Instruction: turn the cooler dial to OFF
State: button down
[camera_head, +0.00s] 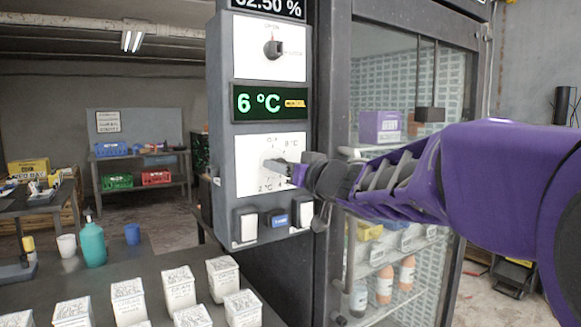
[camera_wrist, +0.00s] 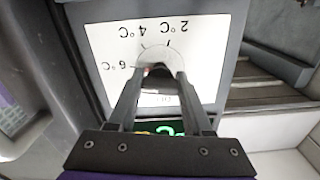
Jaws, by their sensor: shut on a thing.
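The cooler dial sits on the lower white plate (camera_head: 257,148) of the grey control panel, below a green display (camera_head: 270,102) that reads 6 °C. My gripper (camera_head: 281,167) reaches in from the right, and its fingers are at the dial. In the wrist view the plate (camera_wrist: 205,60) appears upside down, with marks for 2, 4 and 6 °C. There the two fingers of my gripper (camera_wrist: 159,80) close around the dark dial knob (camera_wrist: 158,71). A small red mark shows near the 6 °C label. The fingers hide much of the knob.
Another dial (camera_head: 273,48) is on the upper plate. Switches (camera_head: 247,225) sit below the cooler dial. A glass-door cooler (camera_head: 345,200) with bottles stands to the right. A table with several white boxes (camera_head: 178,287) and a teal bottle (camera_head: 92,243) is at lower left.

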jog(key=n, duration=0.4)
jog(key=shift+n, duration=0.4)
jog(key=n+b, duration=0.1)
jog(key=n, duration=0.4)
jog(key=n+b, duration=0.2)
jog(key=n, duration=0.3)
jog(key=n+b, duration=0.1)
jog(key=n, duration=0.3)
jog(key=shift+n, duration=0.4)
jog(key=shift+r, duration=0.1)
jog(key=shift+c, duration=1.6)
grip_release()
